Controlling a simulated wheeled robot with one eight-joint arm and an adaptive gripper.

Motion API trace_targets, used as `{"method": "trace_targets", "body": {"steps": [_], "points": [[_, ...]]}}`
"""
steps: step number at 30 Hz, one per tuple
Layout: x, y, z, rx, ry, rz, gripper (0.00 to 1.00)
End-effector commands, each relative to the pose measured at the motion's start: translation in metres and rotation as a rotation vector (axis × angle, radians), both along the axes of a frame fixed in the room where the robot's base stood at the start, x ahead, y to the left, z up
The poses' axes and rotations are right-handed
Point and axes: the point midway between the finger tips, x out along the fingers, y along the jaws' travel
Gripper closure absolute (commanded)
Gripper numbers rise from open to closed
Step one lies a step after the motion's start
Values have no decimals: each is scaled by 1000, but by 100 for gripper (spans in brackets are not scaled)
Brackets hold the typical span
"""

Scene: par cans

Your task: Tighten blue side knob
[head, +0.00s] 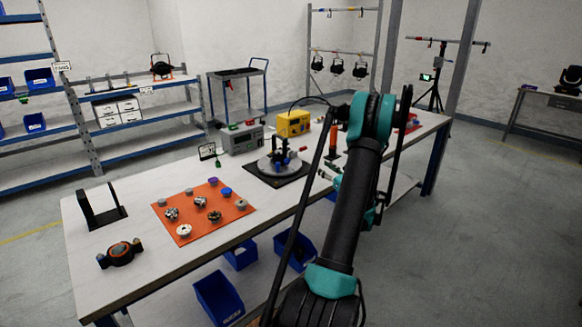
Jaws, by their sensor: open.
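A dark fixture (283,149) with blue parts stands on a round grey plate over a black mat (262,175) in the middle of the table. A small blue knob-like part (303,149) sticks out at its right side; how tight it is cannot be seen. Another blue piece (226,191) lies on the orange mat (205,230). My arm reaches over the table from the bottom. My gripper (326,175) shows only in part, left of my forearm and right of the fixture, apart from it in the picture. It is open, and most of it is hidden.
The orange mat holds several small knobs. A yellow box (293,123) and a grey unit (242,139) stand behind the fixture. A black ring clamp (121,253) and a black bracket (102,211) are at the table's left. Blue bins (218,298) sit below.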

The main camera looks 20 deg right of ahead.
Motion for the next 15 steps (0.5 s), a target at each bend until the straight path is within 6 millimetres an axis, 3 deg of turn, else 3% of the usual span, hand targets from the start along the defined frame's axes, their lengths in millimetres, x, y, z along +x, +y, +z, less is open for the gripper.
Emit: {"method": "trace_targets", "body": {"steps": [3,6,11,15], "points": [[-3,21,-26,-81,59,87,52],[-3,29,-35,-108,80,116,52],[10,35,-36,-113,83,123,52],[33,44,-36,-111,82,122,52]]}}
